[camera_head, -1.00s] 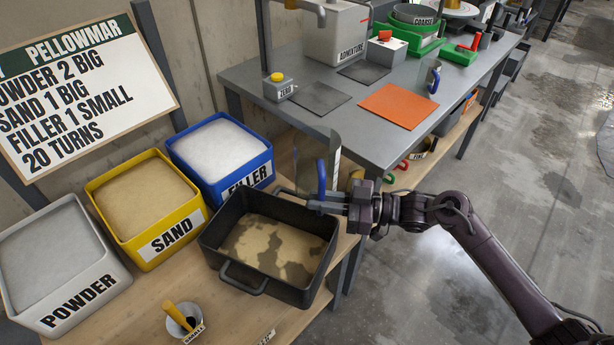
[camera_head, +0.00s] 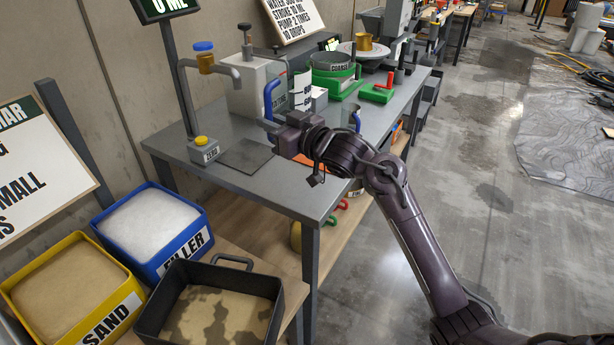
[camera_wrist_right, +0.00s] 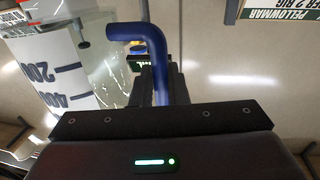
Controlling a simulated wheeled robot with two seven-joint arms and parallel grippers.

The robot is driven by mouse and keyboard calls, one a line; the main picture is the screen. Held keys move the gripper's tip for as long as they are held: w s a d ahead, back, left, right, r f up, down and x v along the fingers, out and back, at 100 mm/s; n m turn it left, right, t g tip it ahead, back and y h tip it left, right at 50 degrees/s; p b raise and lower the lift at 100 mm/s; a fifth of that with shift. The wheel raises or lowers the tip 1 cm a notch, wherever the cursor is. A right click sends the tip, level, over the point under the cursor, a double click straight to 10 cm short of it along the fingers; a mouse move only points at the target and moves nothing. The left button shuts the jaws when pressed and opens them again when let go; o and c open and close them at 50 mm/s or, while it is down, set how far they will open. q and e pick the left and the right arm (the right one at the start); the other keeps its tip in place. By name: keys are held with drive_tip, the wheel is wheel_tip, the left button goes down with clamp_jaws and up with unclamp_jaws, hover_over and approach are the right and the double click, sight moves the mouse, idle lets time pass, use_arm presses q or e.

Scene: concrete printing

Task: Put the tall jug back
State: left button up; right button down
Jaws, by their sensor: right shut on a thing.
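The tall jug is clear, with a blue handle (camera_head: 269,98) and a white scale band. My right gripper (camera_head: 274,126) is shut on the handle and holds the jug over the grey table (camera_head: 225,190). In the right wrist view the blue handle (camera_wrist_right: 133,33) stands between the fingers, and the clear wall with its scale (camera_wrist_right: 55,75) is at the left. The jug's base is hidden behind my gripper in the head view. My left gripper is not in view.
A dark mat (camera_head: 246,154) and a partly hidden orange mat (camera_head: 316,161) lie on the table. A smaller blue-handled jug (camera_head: 354,118) stands at its right edge. A zero button box (camera_head: 202,150), spout (camera_head: 212,66) and green-based coarse sieve (camera_head: 335,75) are near. A black tub (camera_head: 215,275) is in front.

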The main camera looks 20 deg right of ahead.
drive_tip(key=shift+m+t+h, duration=0.4)
drive_tip(key=shift+m+h, duration=0.1)
drive_tip(key=shift+h, duration=0.2)
drive_tip(key=f, duration=0.5)
drive_tip(key=d+f, duration=0.1)
drive_tip(key=f, duration=0.5)
drive_tip(key=w+d+f+p, duration=0.1)
drive_tip(key=f, duration=0.5)
drive_tip(key=shift+f, duration=0.1)
drive_tip(key=shift+f, duration=0.15)
drive_tip(key=c, duration=1.4)
unclamp_jaws()
drive_tip(key=shift+c, duration=0.2)
drive_tip(key=b+v, duration=0.1)
drive_tip(key=v, duration=1.1)
drive_tip(key=shift+r, duration=0.2)
